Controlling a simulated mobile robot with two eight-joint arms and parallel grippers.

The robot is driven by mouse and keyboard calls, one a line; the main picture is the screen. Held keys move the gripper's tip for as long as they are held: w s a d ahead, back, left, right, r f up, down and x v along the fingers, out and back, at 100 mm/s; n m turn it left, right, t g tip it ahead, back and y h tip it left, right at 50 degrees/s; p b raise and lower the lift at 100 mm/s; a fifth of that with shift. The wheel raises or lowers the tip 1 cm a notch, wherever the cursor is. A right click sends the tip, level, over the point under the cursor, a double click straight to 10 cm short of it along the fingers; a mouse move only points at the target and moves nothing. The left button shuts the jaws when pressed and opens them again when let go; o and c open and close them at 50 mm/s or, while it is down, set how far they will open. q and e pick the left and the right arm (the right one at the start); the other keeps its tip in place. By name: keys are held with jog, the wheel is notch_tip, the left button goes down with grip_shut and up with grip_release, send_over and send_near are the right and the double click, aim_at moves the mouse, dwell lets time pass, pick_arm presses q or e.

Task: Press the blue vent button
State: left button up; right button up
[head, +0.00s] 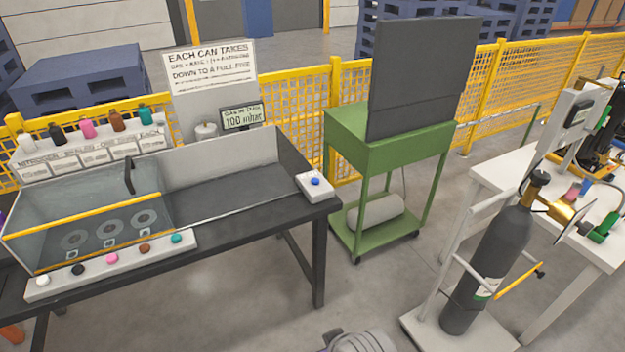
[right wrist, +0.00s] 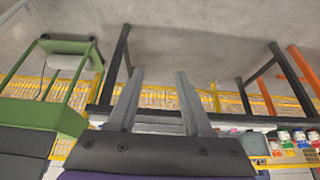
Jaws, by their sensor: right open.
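The blue vent button (head: 315,181) sits on top of a small white box (head: 314,190) at the right end of the dark workbench in the head view. Nothing touches it there. My right gripper (right wrist: 161,73) is open and empty in the right wrist view, its two grey fingers apart. That view is upside down, with the bench (right wrist: 155,112) beyond the fingers. I cannot make out the blue button in it. A grey rounded part (head: 358,342) at the bottom edge of the head view may be my arm. My left gripper is not in view.
A glass-walled tank (head: 40,232) and a strip of coloured buttons (head: 110,262) occupy the bench's left side. A display (head: 242,117) reads 100 mbar. A green cart (head: 392,150) stands right of the bench, a dark gas cylinder (head: 490,262) farther right. The floor between is clear.

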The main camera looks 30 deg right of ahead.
dwell(0.4)
grip_shut()
dwell(1.5)
